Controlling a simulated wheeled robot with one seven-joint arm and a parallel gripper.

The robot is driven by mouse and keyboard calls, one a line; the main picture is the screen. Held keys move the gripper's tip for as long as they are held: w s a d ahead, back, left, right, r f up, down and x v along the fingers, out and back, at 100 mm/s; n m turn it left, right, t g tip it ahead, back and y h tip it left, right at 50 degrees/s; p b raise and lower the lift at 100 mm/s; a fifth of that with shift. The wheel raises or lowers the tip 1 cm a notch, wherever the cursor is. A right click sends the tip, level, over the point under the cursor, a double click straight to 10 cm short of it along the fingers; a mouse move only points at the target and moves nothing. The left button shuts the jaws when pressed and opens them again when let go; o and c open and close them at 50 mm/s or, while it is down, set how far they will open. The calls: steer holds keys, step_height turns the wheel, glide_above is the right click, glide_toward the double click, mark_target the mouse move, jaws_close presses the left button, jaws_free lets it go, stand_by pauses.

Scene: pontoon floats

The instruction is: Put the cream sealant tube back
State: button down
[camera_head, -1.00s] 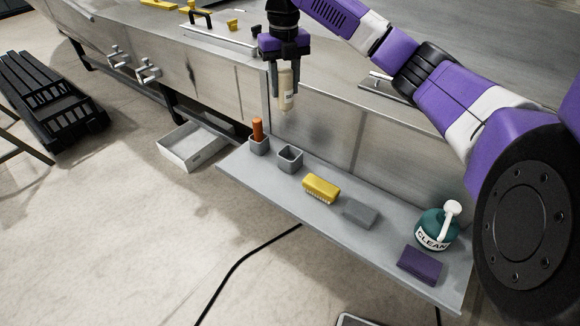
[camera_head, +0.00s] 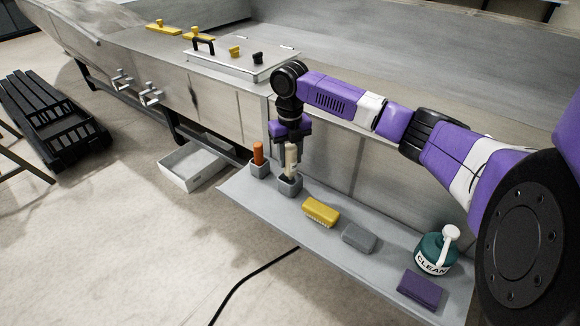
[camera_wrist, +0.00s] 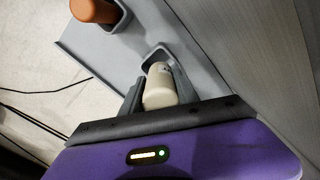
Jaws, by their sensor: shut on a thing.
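The cream sealant tube (camera_head: 291,158) stands upright, its lower end inside or right at the mouth of a small grey square cup (camera_head: 289,187) on the shelf. My gripper (camera_head: 290,160) is shut on the tube from above. The wrist view also shows the tube (camera_wrist: 160,86) between my fingers, with the cup (camera_wrist: 158,54) around its far end. How deep the tube sits in the cup is hard to tell.
An orange tube (camera_head: 258,153) stands in a matching cup (camera_head: 260,170) just left. Along the grey shelf (camera_head: 385,262) lie a yellow brush (camera_head: 321,211), a grey block (camera_head: 359,237), a teal CLEAN bottle (camera_head: 433,254) and a purple cloth (camera_head: 420,289). A metal wall rises behind.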

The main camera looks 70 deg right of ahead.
mark_target(290, 168)
steer(key=shift+f, duration=2.2)
steer(key=shift+f, duration=0.15)
steer(key=c, duration=0.9)
jaws_free()
